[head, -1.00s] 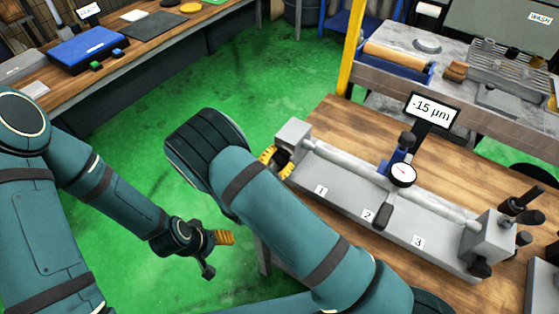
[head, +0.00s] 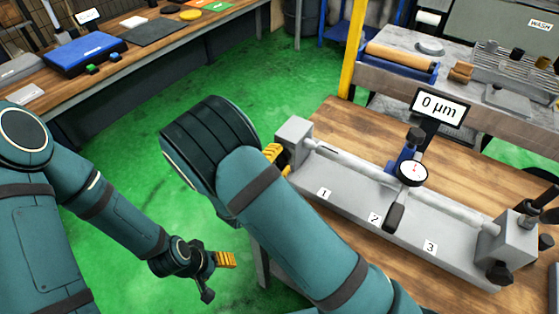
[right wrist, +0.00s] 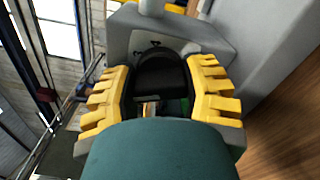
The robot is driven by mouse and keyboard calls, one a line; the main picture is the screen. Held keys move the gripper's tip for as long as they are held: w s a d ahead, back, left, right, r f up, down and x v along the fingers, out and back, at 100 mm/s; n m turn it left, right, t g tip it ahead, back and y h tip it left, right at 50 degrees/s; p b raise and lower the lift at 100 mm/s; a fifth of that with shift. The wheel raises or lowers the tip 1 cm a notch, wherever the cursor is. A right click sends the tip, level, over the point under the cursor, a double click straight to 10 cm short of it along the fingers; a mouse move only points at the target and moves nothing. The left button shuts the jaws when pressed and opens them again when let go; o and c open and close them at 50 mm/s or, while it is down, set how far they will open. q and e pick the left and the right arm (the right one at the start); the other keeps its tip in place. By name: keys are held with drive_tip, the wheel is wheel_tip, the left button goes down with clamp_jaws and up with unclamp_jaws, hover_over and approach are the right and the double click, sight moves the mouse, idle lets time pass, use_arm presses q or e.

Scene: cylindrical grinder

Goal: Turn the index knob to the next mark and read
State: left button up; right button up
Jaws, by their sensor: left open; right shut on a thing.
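The black index knob (right wrist: 160,76) is on the grey headstock (head: 294,140) at the left end of the bench fixture. My right gripper (head: 274,156) is shut on the knob, with its yellow fingers on both sides in the right wrist view; in the head view my own arm hides the knob. Small black marks show on the grey face above the knob. A dial gauge (head: 412,173) stands over the pale cylindrical bar (head: 350,170). The readout (head: 440,106) shows 0 µm. My left gripper (head: 213,268) is open and empty, over the green floor.
The fixture bed (head: 345,205) carries labels 1, 2 and 3 and sits on a wooden bench. A blue case (head: 84,54) lies on the far-left bench. A yellow post (head: 351,50) stands behind the fixture. Green floor is clear between the benches.

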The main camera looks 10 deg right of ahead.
idle(0.4)
drive_tip(key=o, duration=1.2)
drive_tip(key=v, duration=0.7)
drive_tip(key=shift+s+a, duration=0.15)
